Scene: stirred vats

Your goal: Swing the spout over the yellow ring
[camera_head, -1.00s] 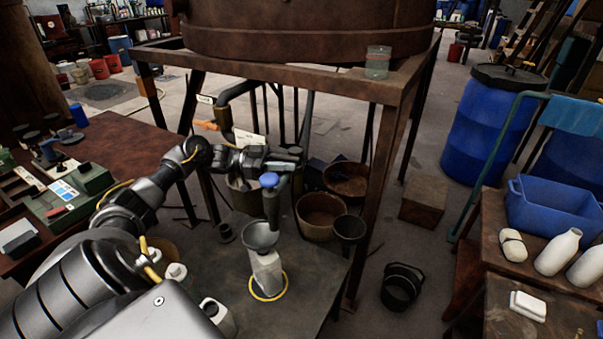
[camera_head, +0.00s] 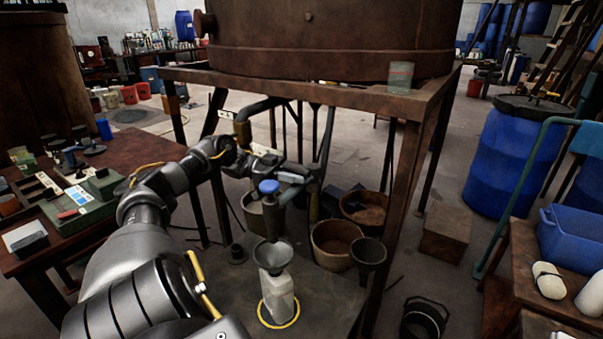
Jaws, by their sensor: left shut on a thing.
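The grey spout (camera_head: 271,218), with a blue cap (camera_head: 269,187) at its bend, hangs under the big rusty vat. Its lower end appears just above the mouth of a grey funnel (camera_head: 272,254). The funnel sits in a white bottle (camera_head: 279,297), which stands upright inside the yellow ring (camera_head: 292,319) on the low dark table. My left gripper (camera_head: 291,174) is shut on the spout's pipe beside the blue cap; its fingers are small and partly hidden by the arm. My right gripper is not in view.
The rusty vat (camera_head: 330,45) stands on a brown frame whose front leg (camera_head: 393,215) is right of the spout. Buckets (camera_head: 335,245) and a black funnel (camera_head: 368,258) are right of the bottle. A brown table (camera_head: 100,160) with gear is at left, a blue barrel (camera_head: 512,155) at right.

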